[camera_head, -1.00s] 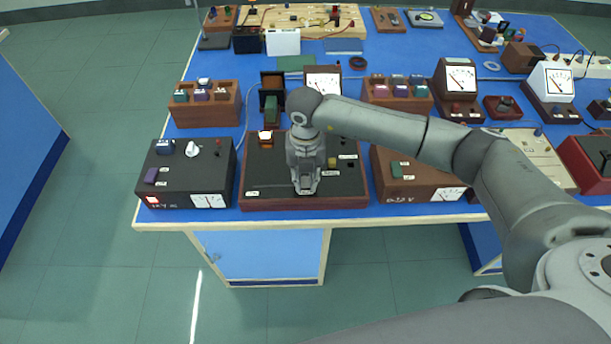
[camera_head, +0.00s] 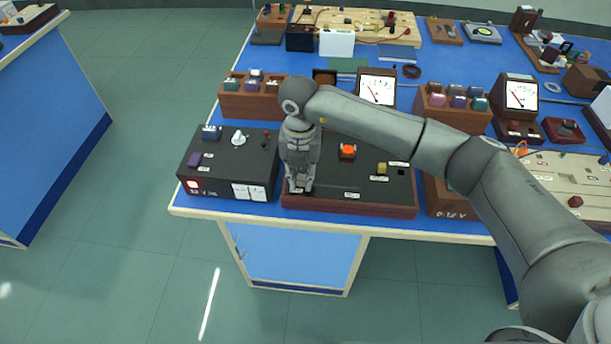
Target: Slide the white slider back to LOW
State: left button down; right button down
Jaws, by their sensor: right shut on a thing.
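My right gripper (camera_head: 299,188) points down at the left front of the dark-topped wooden panel (camera_head: 350,206). It is shut on the white slider, which the fingers hide. A label strip (camera_head: 351,195) lies on the panel's front, to the right of the fingers. The lettering is too small to read. My left gripper is not in view.
A black box with meters (camera_head: 220,172) stands close on the left of the panel. A wooden box marked 0-12 V (camera_head: 450,212) stands on the right. Wooden racks of coloured blocks (camera_head: 250,105) are behind. The floor in front is free.

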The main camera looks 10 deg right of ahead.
aim_at(299, 177)
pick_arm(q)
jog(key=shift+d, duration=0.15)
pick_arm(e)
jog(key=shift+a, duration=0.15)
jog(key=c, duration=1.3)
grip_release()
jog(key=shift+a, duration=0.15)
jog(key=shift+r, duration=0.15)
notch_tip(299, 177, up, 12)
jog(key=shift+f, duration=0.1)
